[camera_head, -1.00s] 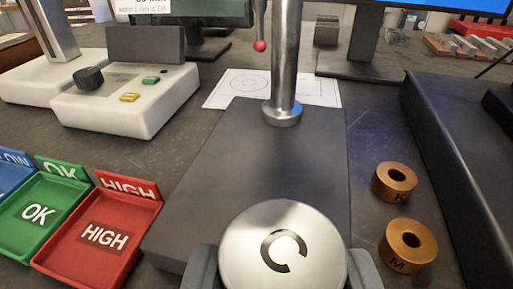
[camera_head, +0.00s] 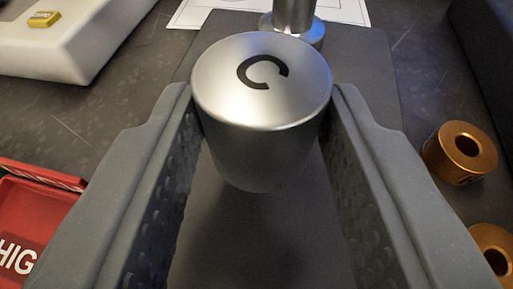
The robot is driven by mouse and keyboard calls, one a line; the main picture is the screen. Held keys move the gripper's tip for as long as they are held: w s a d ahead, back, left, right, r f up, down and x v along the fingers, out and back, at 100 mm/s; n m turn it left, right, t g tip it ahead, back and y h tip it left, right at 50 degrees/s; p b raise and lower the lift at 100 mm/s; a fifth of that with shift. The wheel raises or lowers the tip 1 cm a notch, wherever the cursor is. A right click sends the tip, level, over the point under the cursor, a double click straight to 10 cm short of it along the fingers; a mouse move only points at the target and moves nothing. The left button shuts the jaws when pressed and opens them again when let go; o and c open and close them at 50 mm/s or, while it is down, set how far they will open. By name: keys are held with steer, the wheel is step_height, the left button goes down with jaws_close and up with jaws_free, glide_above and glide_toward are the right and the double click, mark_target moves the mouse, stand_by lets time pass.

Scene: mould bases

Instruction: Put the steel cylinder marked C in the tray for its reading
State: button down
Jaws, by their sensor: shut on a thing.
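The steel cylinder marked C (camera_head: 262,120) stands upright between the two fingers of my gripper (camera_head: 262,110), near their tips. My gripper is shut on it, with a finger on its left and right sides. The C on its top faces up. The cylinder is over the dark grey plate; I cannot tell whether its base touches the plate. A red tray labelled HIGH (camera_head: 30,235) is partly in view at the lower left. The other trays are out of view or nearly so.
A steel post (camera_head: 292,20) stands on the plate (camera_head: 380,75) behind the cylinder. Two bronze rings, one at right (camera_head: 460,150) and one at lower right (camera_head: 492,245), lie beside the plate. A white device (camera_head: 70,45) is at upper left.

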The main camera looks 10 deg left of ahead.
steer(key=shift+f, duration=0.75)
steer(key=shift+f, duration=0.15)
steer(key=c, duration=0.9)
jaws_free()
steer(key=shift+c, duration=0.2)
steer(key=v, duration=1)
steer(key=shift+s+d, duration=0.25)
steer(key=shift+s, duration=0.05)
steer(key=shift+s+b, duration=0.65)
steer(key=shift+b, duration=0.3)
steer(key=shift+b+v, duration=0.95)
steer(key=shift+b, duration=0.15)
steer(key=shift+d, duration=0.1)
